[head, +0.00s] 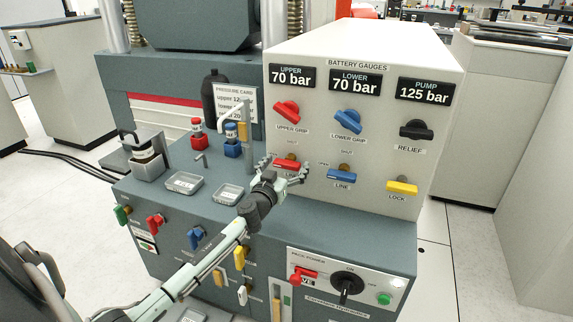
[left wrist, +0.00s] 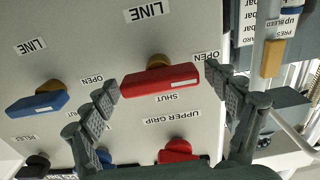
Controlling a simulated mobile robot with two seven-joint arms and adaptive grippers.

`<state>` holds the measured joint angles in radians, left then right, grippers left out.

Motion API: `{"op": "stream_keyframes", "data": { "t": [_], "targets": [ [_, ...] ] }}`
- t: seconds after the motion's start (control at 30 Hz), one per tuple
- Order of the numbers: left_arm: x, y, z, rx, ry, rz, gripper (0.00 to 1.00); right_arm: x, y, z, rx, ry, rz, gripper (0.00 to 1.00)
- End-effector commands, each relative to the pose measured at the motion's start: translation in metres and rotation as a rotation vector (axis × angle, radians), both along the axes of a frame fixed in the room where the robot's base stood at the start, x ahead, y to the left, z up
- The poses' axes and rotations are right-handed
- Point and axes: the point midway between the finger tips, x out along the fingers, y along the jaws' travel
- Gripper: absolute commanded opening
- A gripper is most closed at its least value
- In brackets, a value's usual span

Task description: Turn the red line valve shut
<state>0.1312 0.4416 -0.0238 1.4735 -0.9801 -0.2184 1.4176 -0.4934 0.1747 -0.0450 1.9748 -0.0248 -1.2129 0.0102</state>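The red line valve (head: 287,164) is a bar handle on the white gauge panel, partly hidden by my gripper in the head view. In the left wrist view, which is upside down, the red handle (left wrist: 160,82) lies nearly level on a brass stem, its white-marked end toward the OPEN label. The SHUT label (left wrist: 167,98) is beside its long edge. My left gripper (head: 284,176) is at the panel, fingers spread. In the wrist view its fingertips (left wrist: 160,88) are at the two ends of the handle; I cannot tell whether they touch. My right gripper is not in view.
The blue line valve (head: 342,177) and yellow lock valve (head: 401,187) are to the right. The red upper grip valve (head: 287,110) is above, beside a blue one (head: 348,120). A hooked post (head: 243,120) and small trays (head: 227,194) stand left on the grey bench (head: 330,226).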

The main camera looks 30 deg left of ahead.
Motion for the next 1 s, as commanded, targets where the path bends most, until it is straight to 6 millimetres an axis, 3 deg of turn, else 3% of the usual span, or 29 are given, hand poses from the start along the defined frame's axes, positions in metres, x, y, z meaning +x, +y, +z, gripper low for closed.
{"op": "stream_keyframes", "data": {
  "t": [0.03,0.33,0.67,1.0],
  "targets": [
    [-0.0001,0.0,-0.0001,0.0,0.0,0.0,0.77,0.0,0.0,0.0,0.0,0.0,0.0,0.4],
    [-0.0003,-0.0001,-0.0002,0.0,0.0,0.0,0.4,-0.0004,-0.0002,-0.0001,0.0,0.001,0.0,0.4],
    [-0.0002,-0.0005,-0.0005,0.044,0.011,0.0,0.4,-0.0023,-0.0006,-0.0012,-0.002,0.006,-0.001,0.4],
    [0.0002,-0.0014,-0.0006,0.272,0.064,0.0,0.4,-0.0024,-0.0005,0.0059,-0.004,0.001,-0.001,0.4]
  ]
}}
